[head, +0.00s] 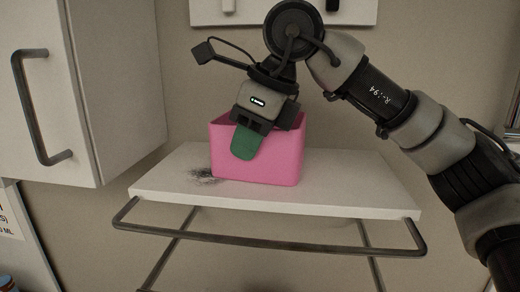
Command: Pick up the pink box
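The pink box (285,160) is an open-topped bin standing upright on a white shelf (330,196). My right gripper (259,132) comes down over the box from above. A green rounded piece (246,143) at its fingertips hangs in front of the box's front wall. I cannot tell if this is a finger pad or a separate thing. The other fingertip is hidden at or behind the box rim, so I cannot see whether the gripper grips the wall. My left gripper is not in view.
A dark scribble-like mark or tangle (203,176) is on the shelf left of the box. A metal rail (270,243) runs below the shelf front. A white cabinet (115,80) with a dark handle (36,110) stands at the left. The shelf's right part is clear.

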